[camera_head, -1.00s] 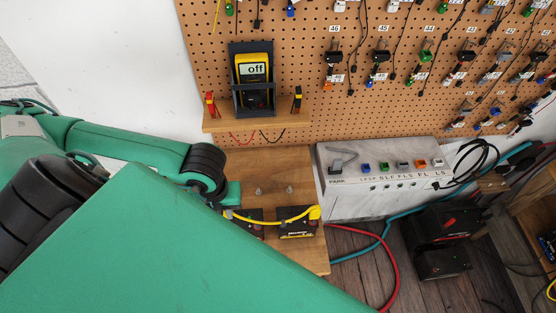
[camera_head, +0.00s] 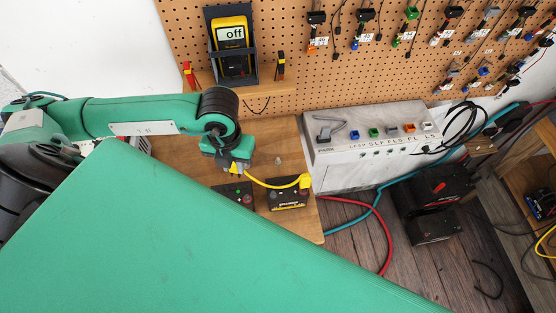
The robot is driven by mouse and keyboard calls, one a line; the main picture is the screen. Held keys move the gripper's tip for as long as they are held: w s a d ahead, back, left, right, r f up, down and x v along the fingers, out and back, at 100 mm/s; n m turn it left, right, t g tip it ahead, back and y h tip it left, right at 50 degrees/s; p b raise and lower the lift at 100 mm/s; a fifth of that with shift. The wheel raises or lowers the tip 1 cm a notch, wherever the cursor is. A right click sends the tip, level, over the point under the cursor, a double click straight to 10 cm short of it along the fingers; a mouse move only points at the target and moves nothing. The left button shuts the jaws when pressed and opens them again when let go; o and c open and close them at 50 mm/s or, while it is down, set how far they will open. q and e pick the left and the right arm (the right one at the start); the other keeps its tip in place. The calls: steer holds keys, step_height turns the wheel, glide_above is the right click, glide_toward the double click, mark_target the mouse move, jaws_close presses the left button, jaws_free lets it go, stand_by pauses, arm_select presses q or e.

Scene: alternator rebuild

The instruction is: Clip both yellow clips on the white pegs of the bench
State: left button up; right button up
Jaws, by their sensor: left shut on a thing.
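My left gripper (camera_head: 238,168) points down over the wooden bench (camera_head: 276,133), shut on a yellow clip (camera_head: 234,168) at the left end of a yellow cable (camera_head: 270,185). The other yellow clip (camera_head: 305,181) is at the cable's right end, at the upper right corner of a black box (camera_head: 289,199). One pale peg (camera_head: 278,160) stands bare on the bench, right of my left gripper. The other peg is not clearly visible; my gripper seems to cover it. I cannot tell whether the held clip touches it. My right gripper is not in view.
A second black box (camera_head: 233,194) sits below my left gripper, partly hidden by a large green part of mine. A multimeter (camera_head: 233,45) stands on a shelf behind. A grey switch box (camera_head: 365,147) borders the bench on the right. Bare bench lies behind the pegs.

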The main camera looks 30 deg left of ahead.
arm_select(q)
steer(key=w+d+m+b, duration=0.4)
steer(key=w+m+b, duration=0.4)
steer(key=w, duration=0.8)
steer(key=b, duration=0.7)
glide_above(277, 158)
step_height(277, 158, down, 8)
steer(key=shift+w+d, duration=0.1)
steer(key=shift+d, duration=0.05)
steer(key=shift+f+b, duration=0.65)
steer(key=shift+f, duration=0.2)
steer(key=shift+f, duration=0.15)
steer(key=shift+f+b, duration=1)
steer(key=shift+b, duration=0.05)
steer(key=shift+a, duration=0.25)
steer(key=shift+f, duration=0.1)
steer(key=o, duration=0.8)
